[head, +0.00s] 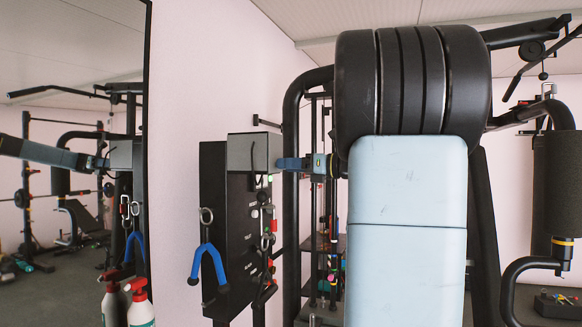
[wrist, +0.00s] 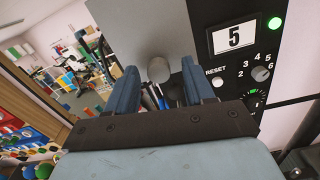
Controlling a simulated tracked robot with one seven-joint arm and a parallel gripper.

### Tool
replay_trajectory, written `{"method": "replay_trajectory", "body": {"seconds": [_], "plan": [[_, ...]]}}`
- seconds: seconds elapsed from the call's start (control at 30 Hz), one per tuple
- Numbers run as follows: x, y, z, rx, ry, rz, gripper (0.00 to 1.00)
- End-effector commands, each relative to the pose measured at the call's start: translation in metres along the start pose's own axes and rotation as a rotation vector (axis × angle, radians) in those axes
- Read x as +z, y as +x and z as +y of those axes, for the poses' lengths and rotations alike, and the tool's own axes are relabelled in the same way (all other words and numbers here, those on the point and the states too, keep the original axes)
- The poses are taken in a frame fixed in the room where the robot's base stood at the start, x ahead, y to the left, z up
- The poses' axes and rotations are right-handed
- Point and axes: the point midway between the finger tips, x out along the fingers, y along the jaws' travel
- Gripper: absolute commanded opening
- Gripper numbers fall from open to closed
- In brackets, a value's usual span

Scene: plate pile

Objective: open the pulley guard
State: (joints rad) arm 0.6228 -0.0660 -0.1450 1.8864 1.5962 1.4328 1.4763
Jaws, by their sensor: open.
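The pulley guard, which I take to be the grey box-like cover (head: 252,153), sits at the top of a black upright panel in the head view. In the wrist view its flat grey face (wrist: 140,42) carries a round grey knob (wrist: 158,69). My gripper (wrist: 160,84) is open, with one blue finger on each side of the knob. I cannot tell whether either finger touches it. In the head view my gripper (head: 291,163) is at the guard's right side. My arm hides much of the middle of that view.
Beside the guard, the black panel (wrist: 201,55) bears a display reading 5, a green light, a reset button and a dial. Blue-handled grips and carabiners (head: 208,255) hang below. A mirror (head: 75,60) stands left. Red-topped spray bottles (head: 139,300) are low left.

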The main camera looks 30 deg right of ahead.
Motion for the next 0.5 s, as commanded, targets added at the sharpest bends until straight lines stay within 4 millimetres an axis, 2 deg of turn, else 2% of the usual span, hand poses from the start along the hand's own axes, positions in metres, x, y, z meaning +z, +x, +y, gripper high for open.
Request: {"method": "replay_trajectory", "body": {"seconds": [0.3, 0.5], "plan": [[0.0001, 0.0024, 0.0001, 0.000, 0.000, 0.000, 0.53], [0.0001, 0.0021, -0.0001, 0.000, 0.000, 0.000, 0.35]]}}
